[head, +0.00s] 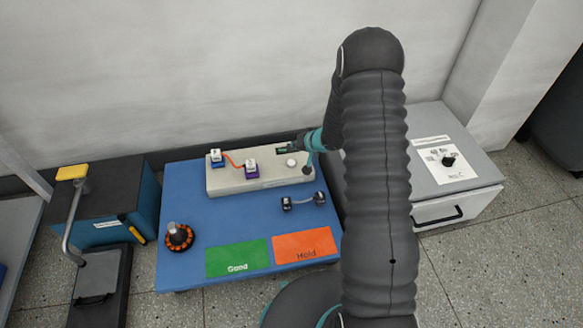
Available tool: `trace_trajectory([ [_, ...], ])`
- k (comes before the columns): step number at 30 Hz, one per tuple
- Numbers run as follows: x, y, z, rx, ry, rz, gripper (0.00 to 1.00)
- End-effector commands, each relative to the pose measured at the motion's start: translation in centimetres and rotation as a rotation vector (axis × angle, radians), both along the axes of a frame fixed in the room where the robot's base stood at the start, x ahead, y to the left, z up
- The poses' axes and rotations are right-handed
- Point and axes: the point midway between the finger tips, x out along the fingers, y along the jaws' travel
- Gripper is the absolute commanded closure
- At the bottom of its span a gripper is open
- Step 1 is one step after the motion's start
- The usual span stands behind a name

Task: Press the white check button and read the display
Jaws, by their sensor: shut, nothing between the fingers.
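The white check button (291,163) is a small round cap on top of the pale box, toward its right end. A small dark display with a green face (282,150) is just behind it; its reading is too small to make out. My gripper (307,171) appears as a small dark shape over the right end of the box, just right of the button. It is shut and looks empty. I cannot tell its height above the box. My arm covers the area to the right of it.
The pale box (232,181) carries two plugs, blue (216,159) and purple (252,169), with an orange wire. On the blue table (212,218) are a hub motor (179,237), a dumbbell-shaped part (303,201), and green (237,258) and orange (303,245) mats. A grey cabinet (482,179) stands right.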

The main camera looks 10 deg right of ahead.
Motion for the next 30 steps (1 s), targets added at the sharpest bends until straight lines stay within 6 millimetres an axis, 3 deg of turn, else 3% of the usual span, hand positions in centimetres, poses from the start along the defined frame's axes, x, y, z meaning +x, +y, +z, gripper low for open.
trace_trajectory([
  [1, 0.0, 0.0, -1.2, 0.0, -0.001, -0.001, 1.0],
  [12, 0.0, 0.0, -4.3, 0.001, 0.0, -0.002, 1.0],
  [30, 0.0, 0.0, -4.6, 0.001, 0.0, -0.001, 1.0],
])
